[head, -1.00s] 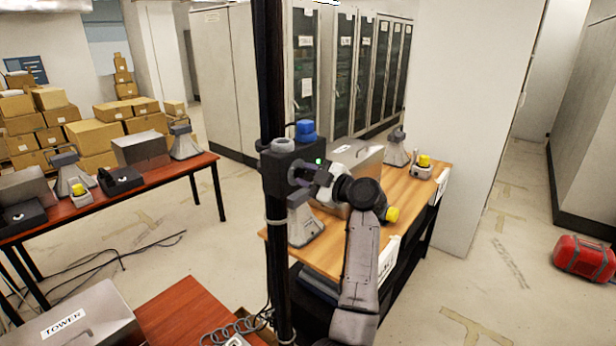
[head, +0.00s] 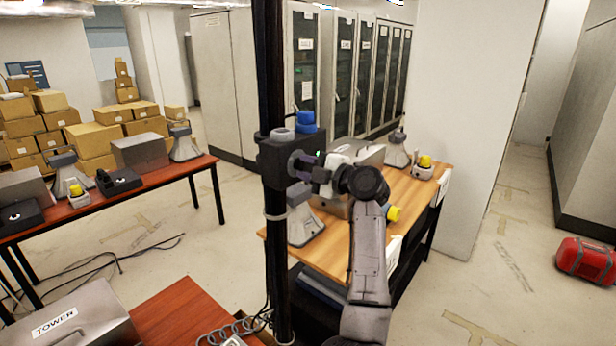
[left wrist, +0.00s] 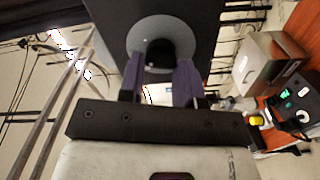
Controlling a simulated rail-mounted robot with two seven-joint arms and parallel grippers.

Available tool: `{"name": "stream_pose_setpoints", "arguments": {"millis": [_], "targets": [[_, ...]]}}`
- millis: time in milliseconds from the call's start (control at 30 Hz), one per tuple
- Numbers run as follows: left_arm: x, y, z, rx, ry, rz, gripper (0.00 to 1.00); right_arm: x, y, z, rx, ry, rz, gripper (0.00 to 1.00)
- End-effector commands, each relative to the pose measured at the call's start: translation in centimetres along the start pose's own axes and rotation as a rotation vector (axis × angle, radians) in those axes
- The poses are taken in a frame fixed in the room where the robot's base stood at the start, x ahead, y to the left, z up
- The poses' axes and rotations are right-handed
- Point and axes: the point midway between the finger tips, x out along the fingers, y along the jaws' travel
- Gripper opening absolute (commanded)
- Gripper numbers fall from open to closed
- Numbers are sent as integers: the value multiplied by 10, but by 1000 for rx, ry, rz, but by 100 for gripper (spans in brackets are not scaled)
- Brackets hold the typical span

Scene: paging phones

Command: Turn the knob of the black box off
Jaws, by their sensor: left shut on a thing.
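The black box (head: 278,165) is fixed to a dark upright pole, with a blue cap and a grey round part on top. Its side knob (head: 297,163) is a grey disc facing my left arm. In the left wrist view the knob (left wrist: 162,40) shows as a grey ring with a dark centre. My left gripper (head: 305,165) reaches the knob from the right. In the left wrist view the gripper's two fingers (left wrist: 160,72) are shut on the knob, one at each side, and partly cover it. My right gripper is not in view.
A wooden table (head: 345,235) with grey cone-shaped devices stands behind my left arm. A red-brown table (head: 205,168) holds more devices at left. A metal TOWER box (head: 85,320) is at lower left. Cables (head: 130,255) and a red case (head: 585,258) lie on the floor.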

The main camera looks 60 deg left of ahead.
Motion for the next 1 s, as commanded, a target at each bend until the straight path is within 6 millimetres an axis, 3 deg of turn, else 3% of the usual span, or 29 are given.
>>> {"name": "stream_pose_setpoints", "arguments": {"millis": [33,500,1000], "targets": [[0,-4,1,-47,1,-1,8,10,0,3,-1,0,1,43],[0,-6,1,-494,2,0,8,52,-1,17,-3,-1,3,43],[1,-6,2,-915,3,0,8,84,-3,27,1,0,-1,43]]}}
